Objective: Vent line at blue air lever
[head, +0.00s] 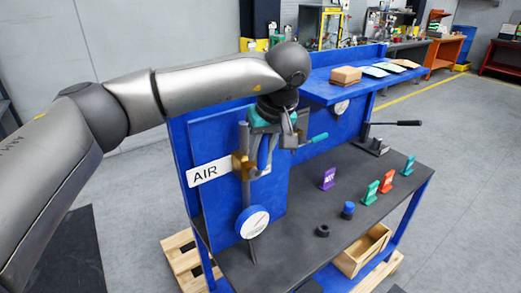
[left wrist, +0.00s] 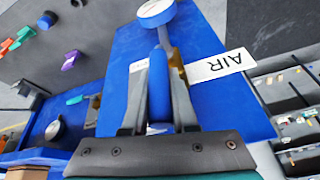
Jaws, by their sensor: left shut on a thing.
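The blue air lever (left wrist: 158,88) lies between the fingers of my left gripper in the left wrist view. My left gripper (head: 266,160) is shut on this lever, in front of the blue panel. The fingers hide part of the lever in the head view. A brass valve body (head: 240,167) sits on a grey vertical pipe beside the gripper. The white AIR label (head: 208,172) is left of the valve and also shows in the left wrist view (left wrist: 222,66). A blue-rimmed gauge (head: 252,222) is lower on the line. My right gripper is in neither view.
A teal lever (head: 318,138) sticks out right of the gripper. A blue shelf carries a cardboard box (head: 346,75). A black-handled lever (head: 396,123) stands at the back right.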

